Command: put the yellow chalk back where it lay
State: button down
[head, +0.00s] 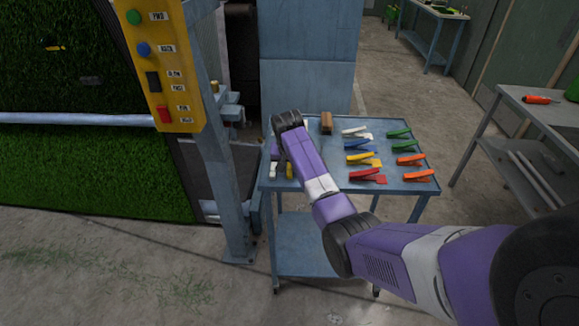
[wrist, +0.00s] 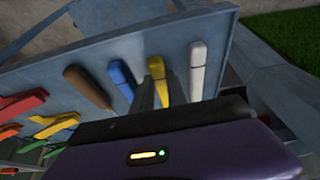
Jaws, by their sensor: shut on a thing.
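The yellow chalk (wrist: 157,68) is between the fingers of my gripper (wrist: 154,92), which is shut on it, in the wrist view. The chalk is over the blue-grey cart top (wrist: 185,30), between a blue chalk (wrist: 121,79) and a white chalk (wrist: 197,70). I cannot tell whether it touches the surface. In the head view a yellow end (head: 290,171) shows beside my arm, near a white piece (head: 273,170); my arm hides the fingers there.
Several coloured clips, such as a red one (head: 367,175) and an orange one (head: 411,160), lie on the cart's right part. A brown block (head: 326,123) is at its back. A yellow control box (head: 160,65) on a post stands to the left. A bench (head: 520,98) is at right.

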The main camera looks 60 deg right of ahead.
jog(key=shift+f, duration=0.15)
jog(key=c, duration=1.3)
grip_release()
